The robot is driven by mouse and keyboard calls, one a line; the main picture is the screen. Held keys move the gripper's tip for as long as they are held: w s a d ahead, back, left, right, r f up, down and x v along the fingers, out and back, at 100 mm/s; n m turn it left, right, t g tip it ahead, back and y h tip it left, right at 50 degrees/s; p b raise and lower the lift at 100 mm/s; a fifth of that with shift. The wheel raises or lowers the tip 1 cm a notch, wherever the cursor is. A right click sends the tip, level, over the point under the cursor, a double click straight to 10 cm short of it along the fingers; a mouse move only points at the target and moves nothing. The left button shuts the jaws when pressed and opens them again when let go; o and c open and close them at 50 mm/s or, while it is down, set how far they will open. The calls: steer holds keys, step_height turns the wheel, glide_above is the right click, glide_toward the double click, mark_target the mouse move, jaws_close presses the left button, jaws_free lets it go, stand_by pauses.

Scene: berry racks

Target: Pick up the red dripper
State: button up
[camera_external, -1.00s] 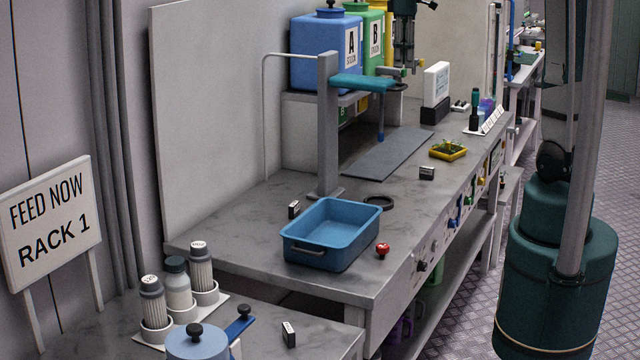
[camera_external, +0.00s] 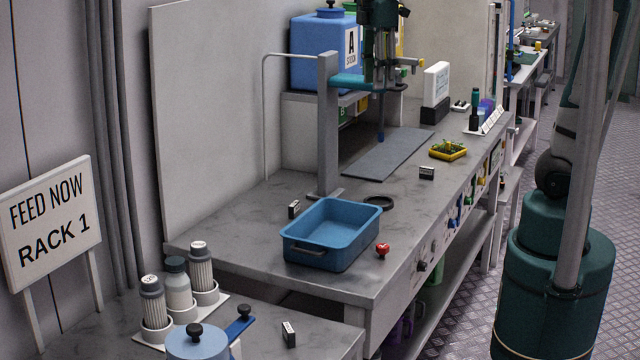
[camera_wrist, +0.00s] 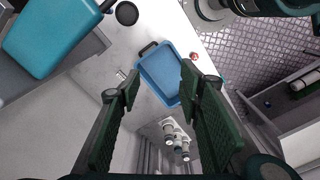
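The red dripper (camera_external: 382,249) is a small red piece on the grey bench, just right of the blue tray near the front edge. It also shows as a small red spot in the wrist view (camera_wrist: 194,56), right of the tray and beyond my right finger. My gripper (camera_wrist: 160,86) is open with nothing between its dark green fingers. In the external view my gripper (camera_external: 384,75) hangs high over the back of the bench by the stand, well away from the dripper.
A blue tray (camera_external: 305,250) sits beside the dripper. A grey stand (camera_external: 328,130) with a teal arm rises behind it. A black ring (camera_external: 379,203), a small label block (camera_external: 427,173) and a yellow tray (camera_external: 448,155) lie on the bench. Striped bottles (camera_external: 201,268) stand at front left.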

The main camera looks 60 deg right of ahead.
steer(key=s+a+f+n+b, duration=0.1)
steer(key=s+a+n, duration=0.1)
steer(key=s+a, duration=0.3)
steer(key=s+a+f+n+b, duration=0.1)
steer(key=s+a+n, duration=0.15)
steer(key=a, duration=0.55)
glide_above(384, 245)
step_height(384, 245, down, 29)
steer(key=shift+w+a+f, duration=0.1)
steer(key=shift+f, duration=0.1)
steer(key=shift+f, duration=1.3)
steer(key=shift+f, duration=0.15)
steer(key=shift+f+b, duration=0.75)
steer(key=shift+f, duration=1.7)
steer(key=shift+c, duration=0.2)
